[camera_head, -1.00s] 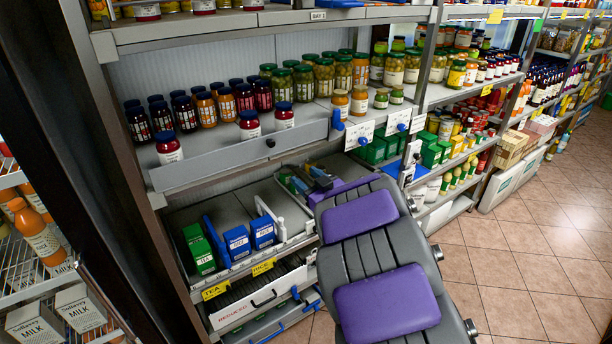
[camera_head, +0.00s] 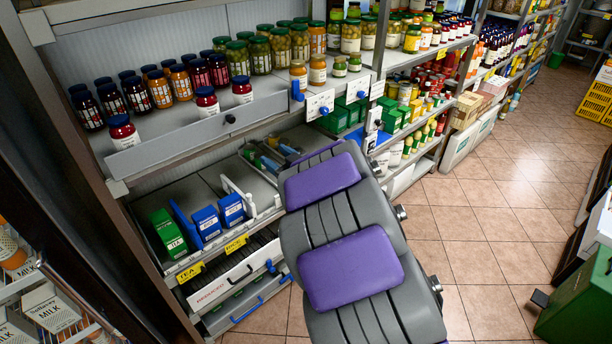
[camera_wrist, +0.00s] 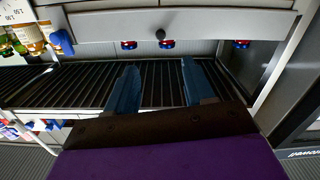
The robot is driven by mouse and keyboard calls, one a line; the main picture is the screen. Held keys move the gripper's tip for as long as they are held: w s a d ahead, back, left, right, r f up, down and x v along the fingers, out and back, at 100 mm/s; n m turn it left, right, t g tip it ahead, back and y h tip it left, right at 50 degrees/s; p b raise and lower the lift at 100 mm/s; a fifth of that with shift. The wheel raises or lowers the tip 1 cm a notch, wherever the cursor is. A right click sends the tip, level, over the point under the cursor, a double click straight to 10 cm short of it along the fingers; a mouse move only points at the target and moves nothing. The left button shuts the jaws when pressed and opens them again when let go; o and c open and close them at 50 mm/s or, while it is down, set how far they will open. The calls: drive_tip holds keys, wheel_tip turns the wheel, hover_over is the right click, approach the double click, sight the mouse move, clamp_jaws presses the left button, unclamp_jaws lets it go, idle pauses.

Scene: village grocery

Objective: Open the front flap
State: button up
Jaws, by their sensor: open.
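The front flap (camera_head: 200,135) is a long grey panel along the front edge of the jar shelf, with a dark round knob (camera_head: 230,118) toward its right end. It stands upright, with jars behind it. The wrist view looks upside down; there the flap (camera_wrist: 215,22) crosses the top, with its knob (camera_wrist: 161,34) near the middle. My gripper (camera_wrist: 160,84) has its two blue fingers spread and nothing between them. The fingers are apart from the flap and knob in the picture. In the head view my gripper is hard to make out beyond the purple-padded arm.
Several jars (camera_head: 123,130) stand behind the flap. Below are a tea box (camera_head: 168,232), blue rice boxes (camera_head: 206,222) and a drawer (camera_head: 222,284). Blue knobs and price cards (camera_head: 320,104) sit right of the flap. A green bin (camera_head: 580,305) stands right; the tiled aisle is open.

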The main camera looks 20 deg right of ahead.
drive_tip(key=b+v, duration=1)
drive_tip(key=v, duration=0.4)
drive_tip(key=shift+s+d, duration=0.25)
drive_tip(key=shift+s, duration=0.05)
